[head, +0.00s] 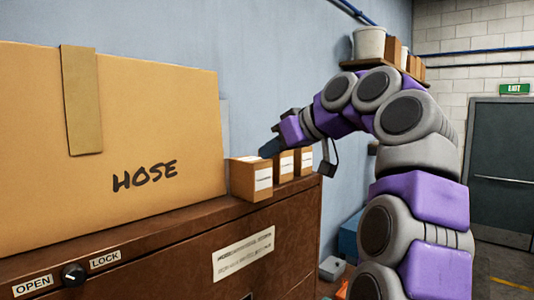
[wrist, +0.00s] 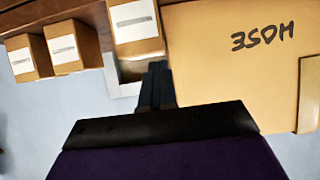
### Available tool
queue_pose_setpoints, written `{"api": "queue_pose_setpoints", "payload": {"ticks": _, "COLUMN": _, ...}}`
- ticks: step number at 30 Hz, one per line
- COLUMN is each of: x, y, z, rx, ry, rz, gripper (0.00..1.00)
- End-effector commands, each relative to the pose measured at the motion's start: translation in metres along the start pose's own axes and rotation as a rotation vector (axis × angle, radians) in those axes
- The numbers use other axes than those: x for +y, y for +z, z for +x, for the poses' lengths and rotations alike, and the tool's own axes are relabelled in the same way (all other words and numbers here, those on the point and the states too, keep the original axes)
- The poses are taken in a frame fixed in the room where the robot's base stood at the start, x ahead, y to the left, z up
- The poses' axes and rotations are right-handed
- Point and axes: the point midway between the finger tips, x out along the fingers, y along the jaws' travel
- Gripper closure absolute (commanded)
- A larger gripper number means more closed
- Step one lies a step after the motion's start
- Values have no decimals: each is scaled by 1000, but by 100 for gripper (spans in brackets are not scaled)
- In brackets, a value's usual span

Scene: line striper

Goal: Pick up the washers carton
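Three small cardboard cartons with white labels stand in a row on a brown cabinet: a near carton (head: 243,180), a middle carton (head: 285,174) and a far carton (head: 308,168). The label print is too small to read, so I cannot tell which is the washers carton. My gripper (head: 268,150) is just above and behind the near carton. In the wrist view, upside down, my gripper (wrist: 158,72) has its dark fingers together with nothing seen between them. Their tips are close to the near carton (wrist: 135,25); contact cannot be told. The middle (wrist: 66,46) and far cartons (wrist: 27,58) lie left.
A large HOSE box (head: 150,125) stands left of the near carton, close to my gripper. The cabinet (head: 200,255) has a lock knob (head: 73,275). A blue wall (head: 270,60) rises behind. A shelf (head: 360,63) with a bucket (head: 369,43) and boxes is beyond my arm.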

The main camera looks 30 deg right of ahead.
Motion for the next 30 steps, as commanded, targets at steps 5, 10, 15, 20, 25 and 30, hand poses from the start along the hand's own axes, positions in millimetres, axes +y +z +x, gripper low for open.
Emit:
{"api": "queue_pose_setpoints", "payload": {"ticks": 5, "x": -5, "y": -1, "z": 1, "rx": -3, "ry": 0, "rz": -3, "gripper": 100}}
{"api": "queue_pose_setpoints", "payload": {"ticks": 10, "x": -6, "y": -1, "z": 0, "rx": -2, "ry": 2, "rz": -3, "gripper": 100}}
{"api": "queue_pose_setpoints", "payload": {"ticks": 15, "x": 0, "y": -1, "z": -2, "rx": 3, "ry": 2, "rz": -1, "gripper": 83}}
{"api": "queue_pose_setpoints", "payload": {"ticks": 20, "x": 2, "y": 0, "z": -2, "rx": 4, "ry": 2, "rz": 0, "gripper": 68}}
{"api": "queue_pose_setpoints", "payload": {"ticks": 25, "x": 0, "y": 0, "z": -2, "rx": 3, "ry": 2, "rz": -1, "gripper": 52}}
{"api": "queue_pose_setpoints", "payload": {"ticks": 30, "x": -2, "y": -1, "z": -1, "rx": 1, "ry": 2, "rz": -2, "gripper": 35}}
